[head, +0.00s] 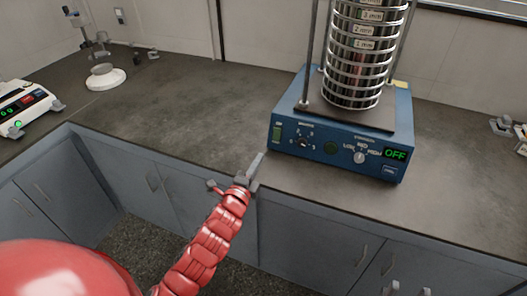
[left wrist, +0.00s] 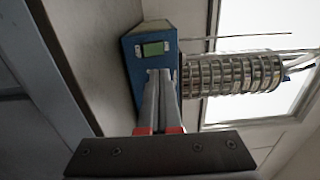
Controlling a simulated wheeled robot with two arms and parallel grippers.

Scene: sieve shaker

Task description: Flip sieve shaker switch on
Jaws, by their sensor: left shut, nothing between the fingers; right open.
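The sieve shaker has a blue base (head: 325,150) with a stack of metal sieves (head: 357,55) on top, standing on the counter. Its green switch (head: 277,133) is at the left end of the front panel, and the display (head: 395,154) reads OFF. My left gripper (head: 260,160) is shut and empty, in front of and below the switch, apart from it. In the left wrist view the switch (left wrist: 155,48) shows just beyond the shut fingertips (left wrist: 160,72). My right gripper (head: 408,291) shows only its open fingertips at the bottom edge.
The grey counter (head: 180,130) is clear left of the shaker. Small items (head: 510,130) lie at the right edge. Blue-grey cabinets (head: 300,235) are below.

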